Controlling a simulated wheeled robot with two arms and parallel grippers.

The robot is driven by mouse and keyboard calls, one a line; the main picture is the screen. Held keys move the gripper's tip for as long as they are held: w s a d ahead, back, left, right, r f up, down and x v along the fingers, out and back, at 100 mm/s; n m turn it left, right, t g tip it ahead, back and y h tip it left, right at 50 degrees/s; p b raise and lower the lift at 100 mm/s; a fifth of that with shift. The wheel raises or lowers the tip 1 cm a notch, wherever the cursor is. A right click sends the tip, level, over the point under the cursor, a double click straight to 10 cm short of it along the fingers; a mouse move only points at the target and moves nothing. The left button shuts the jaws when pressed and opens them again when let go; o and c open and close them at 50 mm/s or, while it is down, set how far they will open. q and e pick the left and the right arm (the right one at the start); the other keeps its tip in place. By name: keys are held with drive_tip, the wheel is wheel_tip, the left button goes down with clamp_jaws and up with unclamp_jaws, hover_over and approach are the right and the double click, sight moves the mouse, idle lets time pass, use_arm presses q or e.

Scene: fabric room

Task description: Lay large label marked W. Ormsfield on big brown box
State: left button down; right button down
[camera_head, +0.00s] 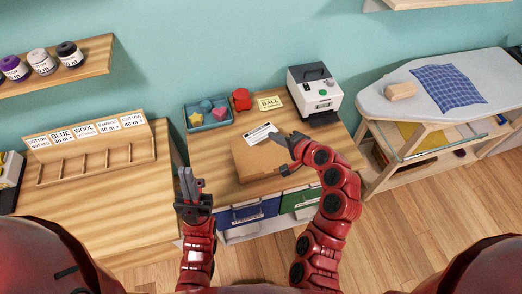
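The big brown box (258,163) stands on the wooden table in the middle. A white label (259,133) with dark print shows at the far edge of the box's top; its print is too small to read. I cannot tell whether it lies on the box or is held above it. My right gripper (278,138) is over the right far part of the box, its fingertips close to the label's right end. Whether its fingers grip the label is unclear. My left gripper (186,174) points up, left of the box and apart from it; its finger gap is hard to make out.
A blue tray (189,128) of colored shapes, a red object (242,99), a yellow "BALL" card (270,103) and a white printer-like machine (315,90) stand behind the box. A label rack (95,177) is at left; an ironing board (390,109) is at right.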

wheel_tip(320, 180, down, 8)
drive_tip(key=b, duration=0.4)
drive_tip(key=shift+w+r+b, duration=0.1)
drive_tip(key=shift+r+b, duration=0.15)
drive_tip(key=shift+b, duration=0.05)
drive_tip(key=c, duration=1.6)
unclamp_jaws()
drive_tip(key=c, duration=1.3)
unclamp_jaws()
drive_tip(key=v, duration=0.8)
